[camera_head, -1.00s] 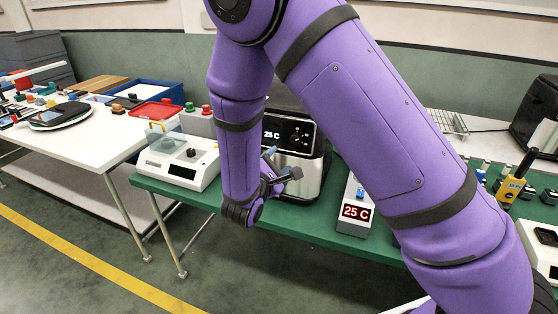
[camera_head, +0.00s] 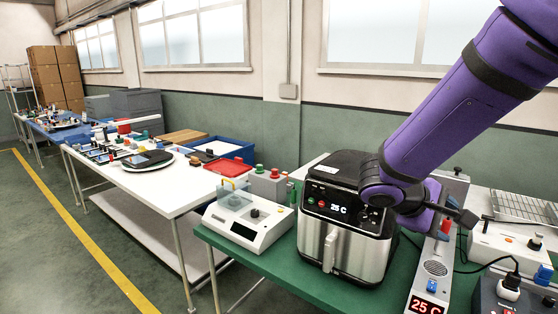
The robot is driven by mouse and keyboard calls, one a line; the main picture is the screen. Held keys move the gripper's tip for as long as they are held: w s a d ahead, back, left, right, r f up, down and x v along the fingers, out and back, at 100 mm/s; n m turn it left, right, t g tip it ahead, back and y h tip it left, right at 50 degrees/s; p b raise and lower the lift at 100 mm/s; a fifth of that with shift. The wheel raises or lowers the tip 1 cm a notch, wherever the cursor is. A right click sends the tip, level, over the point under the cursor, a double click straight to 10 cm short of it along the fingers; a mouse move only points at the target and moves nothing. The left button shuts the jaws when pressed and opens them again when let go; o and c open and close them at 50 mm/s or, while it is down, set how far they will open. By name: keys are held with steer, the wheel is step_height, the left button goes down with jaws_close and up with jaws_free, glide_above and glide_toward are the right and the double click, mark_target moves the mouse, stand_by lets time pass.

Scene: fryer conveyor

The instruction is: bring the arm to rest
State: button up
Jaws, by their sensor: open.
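My purple arm (camera_head: 462,110) reaches in from the upper right, and its dark wrist joint hangs in front of the air fryer's right side. My gripper (camera_head: 466,216) points to the right, just right of the fryer and above the green table. Its fingers are small and partly hidden in this view; it is open, and nothing shows held in it. The black and silver air fryer (camera_head: 318,243) stands upright on the green table, with its display reading 25 C and its drawer handle facing front.
A white device with a clear cover (camera_head: 262,232) stands left of the fryer on the green table (camera_head: 280,268). A 25 C display unit (camera_head: 436,270), a white box (camera_head: 500,250) and cables crowd the right. A white table (camera_head: 160,192) with trays stands further left. Yellow-lined floor is clear.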

steer(key=s+a+r+m+t+y, duration=0.1)
steer(key=s+r+m+t+y, duration=0.1)
steer(key=s+r+y, duration=0.3)
steer(key=s+r+m+t+y, duration=0.1)
steer(key=s+r+m+y, duration=0.4)
steer(key=s, duration=0.7)
steer(key=shift+a+r+t+y, duration=0.2)
steer(key=shift+a+t+y, duration=0.2)
steer(key=shift+y, duration=0.2)
